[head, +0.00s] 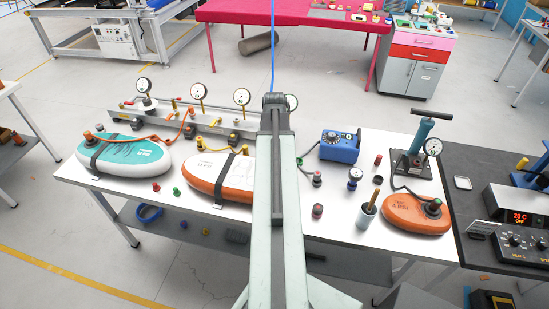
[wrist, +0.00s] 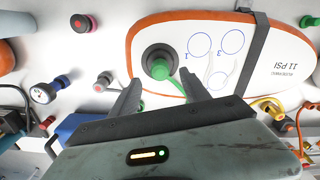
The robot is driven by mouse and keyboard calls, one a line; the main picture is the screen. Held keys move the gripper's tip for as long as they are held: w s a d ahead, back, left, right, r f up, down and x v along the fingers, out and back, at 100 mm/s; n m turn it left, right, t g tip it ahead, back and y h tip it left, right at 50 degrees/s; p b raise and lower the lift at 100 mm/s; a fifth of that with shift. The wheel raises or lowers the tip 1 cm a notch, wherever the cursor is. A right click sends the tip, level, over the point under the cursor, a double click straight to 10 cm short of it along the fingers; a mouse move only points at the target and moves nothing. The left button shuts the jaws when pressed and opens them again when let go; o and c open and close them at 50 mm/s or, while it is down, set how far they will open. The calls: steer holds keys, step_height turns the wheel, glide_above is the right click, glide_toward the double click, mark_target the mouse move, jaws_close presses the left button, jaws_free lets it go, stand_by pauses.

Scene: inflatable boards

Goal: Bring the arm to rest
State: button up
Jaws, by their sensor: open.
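My gripper (wrist: 157,84) is open and empty in the wrist view, its two dark fingers spread apart. Just beyond the fingertips is a green cap (wrist: 160,69) on a dark round valve in a white board with an orange edge (wrist: 283,46). The gap between cap and fingers is hard to judge. In the head view my pale arm stands upright in the middle, and the gripper cannot be made out. The arm hides the right end of the middle orange-edged board (head: 220,172).
The white workbench (head: 330,213) also holds a teal board (head: 122,154), a smaller orange board (head: 415,213), a blue box (head: 340,146) and a hand pump (head: 420,140). A gauge rail (head: 185,121) runs along the back. Small caps stand around the arm.

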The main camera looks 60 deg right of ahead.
step_height(320, 180, up, 2)
steer(key=shift+p, duration=0.4)
steer(key=shift+f, duration=0.1)
steer(key=w+a+f+n+b, duration=0.3)
steer(key=w+a+n, duration=0.2)
steer(key=w+a, duration=1.35)
steer(key=w+a+f+n+b, duration=0.1)
steer(key=a+n, duration=0.2)
steer(key=a, duration=1.3)
steer(key=w+a+f+n+b, duration=0.2)
steer(key=a+n, duration=0.1)
steer(key=a, duration=1.2)
steer(key=shift+a, duration=0.4)
